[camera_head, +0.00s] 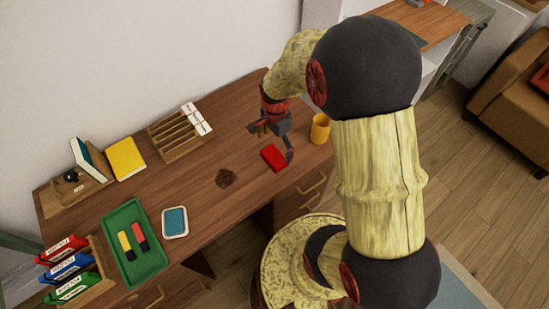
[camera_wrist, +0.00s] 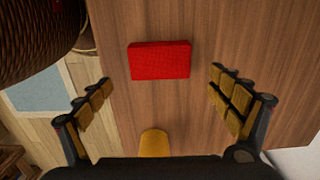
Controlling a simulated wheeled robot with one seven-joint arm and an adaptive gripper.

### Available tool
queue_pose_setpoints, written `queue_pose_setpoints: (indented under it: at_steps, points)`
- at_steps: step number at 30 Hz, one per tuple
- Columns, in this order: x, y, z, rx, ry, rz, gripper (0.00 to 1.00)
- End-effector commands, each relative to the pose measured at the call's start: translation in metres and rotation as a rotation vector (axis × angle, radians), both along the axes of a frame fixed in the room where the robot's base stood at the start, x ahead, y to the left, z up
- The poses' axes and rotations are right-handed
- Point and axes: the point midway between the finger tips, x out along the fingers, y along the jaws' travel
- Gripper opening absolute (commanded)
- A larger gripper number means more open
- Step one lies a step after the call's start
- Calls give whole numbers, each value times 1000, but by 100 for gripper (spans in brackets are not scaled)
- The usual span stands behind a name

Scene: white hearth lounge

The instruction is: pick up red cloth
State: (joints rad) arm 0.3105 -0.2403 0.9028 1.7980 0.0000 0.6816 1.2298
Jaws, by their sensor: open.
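The red cloth (camera_head: 273,157) is a small folded rectangle lying flat on the brown wooden desk, near its right end. In the wrist view the red cloth (camera_wrist: 160,60) lies ahead of my gripper, between the lines of its two fingers. My gripper (camera_wrist: 158,105) is open and empty, with its fingers spread wide on either side. In the head view my gripper (camera_head: 272,138) hangs over the desk just above and beside the cloth, apart from it as far as I can tell.
A yellow cup (camera_head: 320,129) stands right of the cloth; it shows in the wrist view (camera_wrist: 154,144) too. A dark brown lump (camera_head: 226,177) lies to the left. A green tray (camera_head: 134,243), a blue-topped dish (camera_head: 175,222) and a wooden rack (camera_head: 180,132) are farther left.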

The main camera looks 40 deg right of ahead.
Motion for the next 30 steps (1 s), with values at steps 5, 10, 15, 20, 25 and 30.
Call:
queue_pose_setpoints:
  at_steps: [5, 10, 15, 20, 25, 30]
  points:
    - [0, 2, -15, 0, 0, 2, 97]
    - [0, 5, -42, 0, 1, 3, 97]
    - [1, 4, -55, 0, 0, 3, 97]
    - [1, 4, -54, -1, -1, 3, 97]
    - [1, 4, -53, 0, -1, 4, 89]
    - [1, 4, -53, 0, 0, 4, 79]
